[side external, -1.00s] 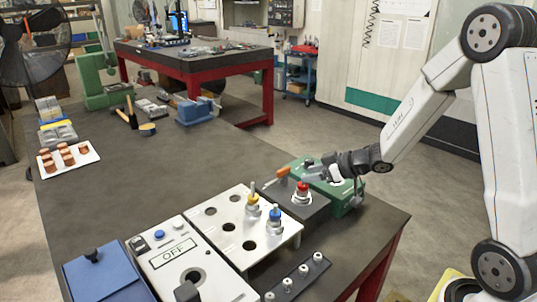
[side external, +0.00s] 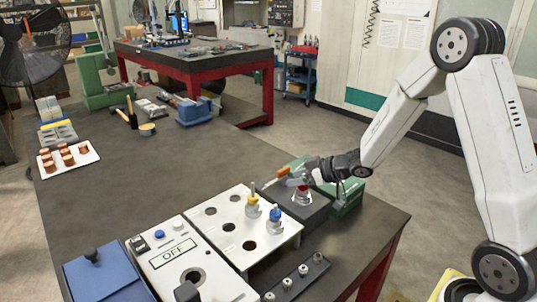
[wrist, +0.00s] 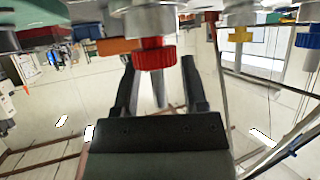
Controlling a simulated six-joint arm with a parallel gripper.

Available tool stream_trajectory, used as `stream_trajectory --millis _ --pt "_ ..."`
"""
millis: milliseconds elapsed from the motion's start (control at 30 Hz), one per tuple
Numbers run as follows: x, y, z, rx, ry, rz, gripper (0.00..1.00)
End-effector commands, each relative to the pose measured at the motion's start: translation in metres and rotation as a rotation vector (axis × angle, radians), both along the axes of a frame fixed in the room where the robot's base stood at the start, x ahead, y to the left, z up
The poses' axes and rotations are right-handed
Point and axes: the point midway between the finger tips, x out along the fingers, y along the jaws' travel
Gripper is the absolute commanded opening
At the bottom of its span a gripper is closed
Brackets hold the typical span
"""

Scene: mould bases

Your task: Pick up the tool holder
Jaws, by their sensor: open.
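A tool holder with a red collar (side external: 302,196) stands upright in a dark block (side external: 318,211) near the right end of the bench. My gripper (side external: 297,180) is at its top and partly hides it in the side view. In the wrist view, which looks upside down, my gripper (wrist: 158,68) is open with a finger on either side of the red collar (wrist: 154,58). I cannot tell whether the fingers touch it. Two more tool holders, yellow (side external: 252,203) and blue (side external: 274,225), stand in a white plate with holes (side external: 225,206).
A green box (side external: 347,200) stands right behind the dark block. An orange-handled thing (side external: 276,177) is just left of my gripper. A control box marked OFF (side external: 178,262) and a small fixture with pegs (side external: 297,277) are in front. The bench's middle is clear.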

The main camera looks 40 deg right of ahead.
Motion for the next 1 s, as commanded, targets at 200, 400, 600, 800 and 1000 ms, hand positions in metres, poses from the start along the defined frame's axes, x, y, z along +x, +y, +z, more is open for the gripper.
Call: stream_trajectory --millis 200,400,600,800,1000 --pt "-0.0002 -0.0001 0.0001 0.0 0.0 0.0 0.17" --pt "-0.0001 0.0 0.0002 0.0 0.0 0.0 0.0" --pt "-0.0002 0.0 0.0002 0.0 0.0 0.0 0.0" --pt "-0.0001 0.0 0.0002 0.0 0.0 0.0 0.0" --pt "-0.0001 0.0 0.0002 0.0 0.0 0.0 0.0"
